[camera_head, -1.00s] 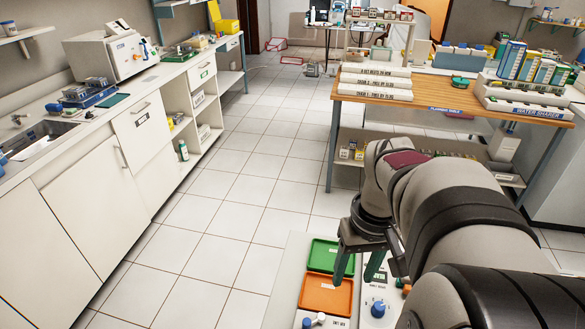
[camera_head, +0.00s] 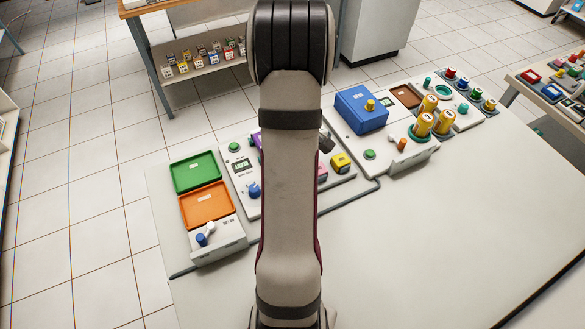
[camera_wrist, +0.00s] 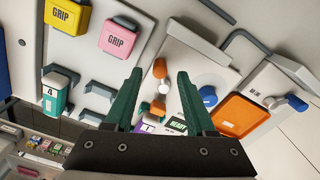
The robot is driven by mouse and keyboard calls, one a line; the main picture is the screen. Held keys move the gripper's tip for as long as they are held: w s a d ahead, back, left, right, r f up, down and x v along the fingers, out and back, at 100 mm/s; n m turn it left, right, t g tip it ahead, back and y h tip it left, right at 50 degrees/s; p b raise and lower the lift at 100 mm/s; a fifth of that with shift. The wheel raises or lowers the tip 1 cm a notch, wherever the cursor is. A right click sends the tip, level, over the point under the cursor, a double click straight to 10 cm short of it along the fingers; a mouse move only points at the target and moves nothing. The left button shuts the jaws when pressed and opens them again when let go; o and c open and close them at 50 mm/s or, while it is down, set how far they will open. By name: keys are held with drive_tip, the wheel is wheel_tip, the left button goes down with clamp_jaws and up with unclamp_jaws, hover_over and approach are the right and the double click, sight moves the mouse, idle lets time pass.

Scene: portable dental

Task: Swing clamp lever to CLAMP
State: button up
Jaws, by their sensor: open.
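In the camera_wrist view my gripper (camera_wrist: 159,76) is open, its two green fingers apart and nothing held. Between the fingers, on a pale panel, shows an orange and white lever-like part (camera_wrist: 160,69) with a white round middle; I cannot tell whether it is the clamp lever or whether the fingers touch it. A blue knob (camera_wrist: 208,96) sits beside the finger on the right. A blue-tipped white switch (camera_wrist: 297,103) is farther right; it also shows in the camera_head view (camera_head: 205,236). No CLAMP label is readable. My arm hides the gripper in the camera_head view.
An orange tray (camera_head: 206,206) and green tray (camera_head: 195,172) lie at left. Yellow (camera_wrist: 68,15) and pink (camera_wrist: 118,38) GRIP blocks are near the gripper. A blue box (camera_head: 361,109) and yellow cylinders (camera_head: 423,124) stand right. The table's front right (camera_head: 430,230) is clear.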

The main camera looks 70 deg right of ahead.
drive_tip(key=shift+f, duration=1.05)
clamp_jaws()
